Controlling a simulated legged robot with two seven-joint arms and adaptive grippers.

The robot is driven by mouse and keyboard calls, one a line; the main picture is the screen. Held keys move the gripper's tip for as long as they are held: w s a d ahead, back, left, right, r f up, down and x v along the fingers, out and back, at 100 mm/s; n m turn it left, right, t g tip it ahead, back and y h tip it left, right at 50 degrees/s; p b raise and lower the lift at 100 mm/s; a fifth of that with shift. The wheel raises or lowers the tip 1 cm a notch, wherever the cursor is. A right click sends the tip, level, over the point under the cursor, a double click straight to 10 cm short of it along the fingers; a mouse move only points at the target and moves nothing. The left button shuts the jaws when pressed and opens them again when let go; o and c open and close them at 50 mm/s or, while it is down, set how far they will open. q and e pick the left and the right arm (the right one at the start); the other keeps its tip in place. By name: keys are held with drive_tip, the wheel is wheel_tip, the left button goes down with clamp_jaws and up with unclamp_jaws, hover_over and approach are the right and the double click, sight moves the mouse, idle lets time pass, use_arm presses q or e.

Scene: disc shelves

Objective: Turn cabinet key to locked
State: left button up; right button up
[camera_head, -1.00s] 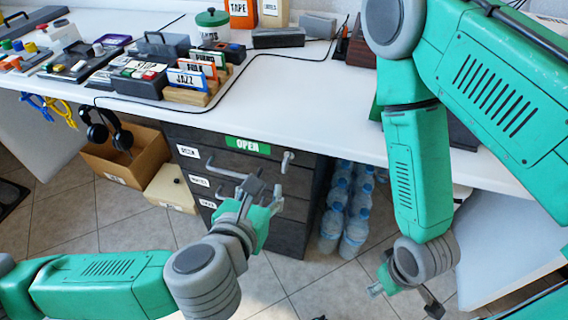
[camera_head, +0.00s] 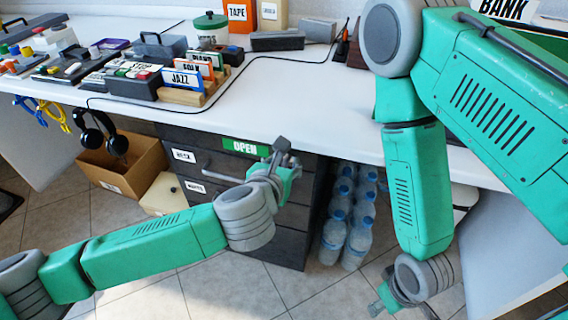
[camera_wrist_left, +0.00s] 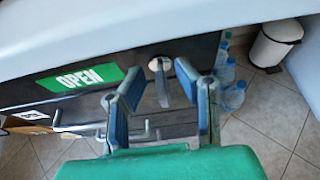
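The dark drawer cabinet (camera_head: 290,218) stands under the white desk, with a green OPEN label (camera_head: 245,147) on its top drawer. In the left wrist view, the key (camera_wrist_left: 161,80) sits in a round lock right of the OPEN label (camera_wrist_left: 78,78). My left gripper (camera_head: 282,152) is raised in front of the lock and hides the key in the head view. In the left wrist view, the left gripper (camera_wrist_left: 160,98) is open, its blue-padded fingers on either side of the key, apart from it. My right gripper (camera_head: 385,300) hangs low at the right, its fingers partly hidden.
Water bottles (camera_head: 347,225) stand on the floor right of the cabinet. A cardboard box (camera_head: 125,165) with headphones hanging above is at the left. The desk edge overhangs the cabinet. A white bin (camera_wrist_left: 275,45) shows in the left wrist view.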

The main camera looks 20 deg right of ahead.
use_arm(q)
drive_tip(key=shift+c, duration=0.4)
clamp_jaws()
